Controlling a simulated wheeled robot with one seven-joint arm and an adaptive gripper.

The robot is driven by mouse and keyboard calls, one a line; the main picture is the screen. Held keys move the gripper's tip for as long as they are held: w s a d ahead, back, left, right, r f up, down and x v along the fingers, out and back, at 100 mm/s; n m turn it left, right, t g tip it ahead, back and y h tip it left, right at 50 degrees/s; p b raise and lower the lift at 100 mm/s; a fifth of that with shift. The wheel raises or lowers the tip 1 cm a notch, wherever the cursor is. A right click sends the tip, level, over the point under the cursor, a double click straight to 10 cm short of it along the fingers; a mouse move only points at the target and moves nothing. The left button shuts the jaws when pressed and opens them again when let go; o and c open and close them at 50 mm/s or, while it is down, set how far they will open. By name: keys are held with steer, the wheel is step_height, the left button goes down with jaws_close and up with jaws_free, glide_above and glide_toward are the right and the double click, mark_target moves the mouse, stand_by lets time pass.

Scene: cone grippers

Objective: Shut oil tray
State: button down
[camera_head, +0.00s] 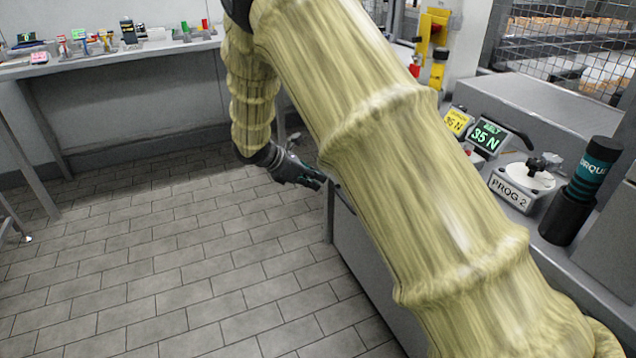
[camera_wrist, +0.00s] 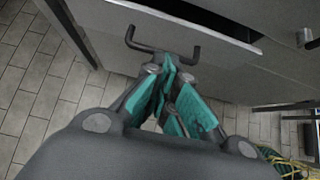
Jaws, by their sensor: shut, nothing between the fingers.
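A grey drawer front, seemingly the oil tray (camera_wrist: 105,38), shows in the wrist view with a dark U-shaped bar handle (camera_wrist: 150,47). A dark gap runs along its upper edge at the right, so it looks partly open. My gripper (camera_wrist: 172,68) has teal finger pads and is shut and empty. Its tips are close to the handle in the picture; I cannot tell whether they touch it. In the head view my gripper (camera_head: 308,178) hangs low beside the grey cabinet (camera_head: 365,270). My arm hides most of the cabinet front there.
The tiled floor (camera_head: 170,270) left of the cabinet is clear. A bench (camera_head: 110,55) with several small items stands at the back left. On the right worktop are a "35 N" display (camera_head: 487,138), a "PROG 2" sign (camera_head: 509,191) and a dark torque cylinder (camera_head: 580,195).

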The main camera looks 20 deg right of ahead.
steer(key=shift+d+r+b+x, duration=0.3)
steer(key=shift+b+x, duration=0.25)
steer(key=shift+x, duration=1.2)
steer(key=shift+d+r+b+x, duration=0.3)
steer(key=shift+b+x, duration=0.25)
steer(key=shift+x, duration=1.15)
steer(key=shift+d+r+b+x, duration=0.3)
steer(key=shift+b+x, duration=0.25)
steer(key=shift+x, duration=1.2)
steer(key=shift+w+r, duration=0.1)
steer(key=d+p, duration=0.1)
steer(key=d, duration=0.1)
steer(key=d+p, duration=0.1)
steer(key=shift+w+d+r, duration=0.1)
steer(key=shift+w+d, duration=0.1)
steer(key=shift+d, duration=0.2)
steer(key=shift+d+p, duration=0.35)
steer(key=shift+d, duration=0.1)
